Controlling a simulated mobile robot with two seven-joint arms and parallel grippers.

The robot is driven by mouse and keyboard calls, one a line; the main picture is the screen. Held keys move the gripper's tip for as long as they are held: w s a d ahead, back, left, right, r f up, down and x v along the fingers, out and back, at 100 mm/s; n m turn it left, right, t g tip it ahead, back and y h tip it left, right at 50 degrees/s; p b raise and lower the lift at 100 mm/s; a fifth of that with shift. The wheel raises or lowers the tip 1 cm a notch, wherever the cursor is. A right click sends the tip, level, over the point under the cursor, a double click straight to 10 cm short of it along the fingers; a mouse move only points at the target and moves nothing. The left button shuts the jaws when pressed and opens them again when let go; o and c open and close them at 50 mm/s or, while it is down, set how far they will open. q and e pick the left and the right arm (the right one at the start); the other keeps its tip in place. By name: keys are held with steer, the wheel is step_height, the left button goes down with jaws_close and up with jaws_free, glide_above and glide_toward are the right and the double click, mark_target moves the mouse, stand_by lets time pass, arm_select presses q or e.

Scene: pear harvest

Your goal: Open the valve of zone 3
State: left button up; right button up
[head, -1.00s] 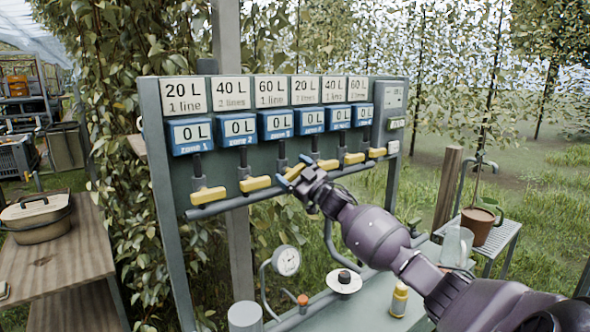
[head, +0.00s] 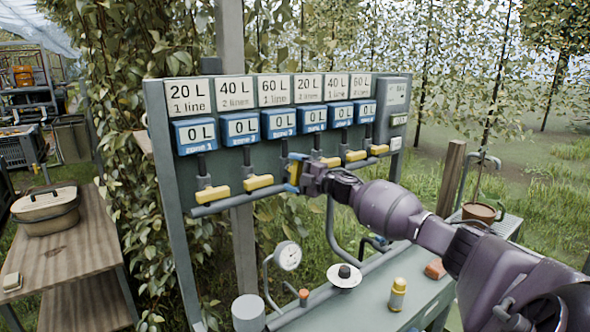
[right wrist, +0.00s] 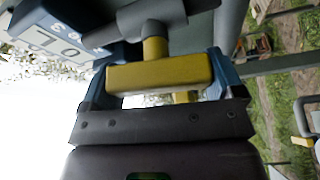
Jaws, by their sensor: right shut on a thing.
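The valve board (head: 168,215) carries a row of blue meters, each reading 0 L. The third blue meter (head: 278,124), labelled zone 3, has a 60 L sign (head: 273,91) above it. Below it, my right gripper (head: 293,172) is shut on the yellow handle of the zone 3 valve, which now stands close to upright in the head view. In the right wrist view the yellow handle (right wrist: 160,74) lies between the two blue fingers, its stem in front of them. My left gripper is not in view.
Neighbouring yellow handles (head: 258,182) and (head: 330,162) sit close on both sides, lying roughly level. Below are a gauge (head: 288,256), a yellow bottle (head: 398,293) and a grey bench (head: 365,312). A wooden table (head: 75,255) with a basket (head: 46,212) stands left.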

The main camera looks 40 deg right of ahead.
steer(key=shift+f+n+g+p, duration=0.15)
steer(key=shift+n+g+p, duration=0.2)
steer(key=shift+n, duration=0.75)
steer(key=o, duration=0.7)
steer(key=shift+v, duration=5.4)
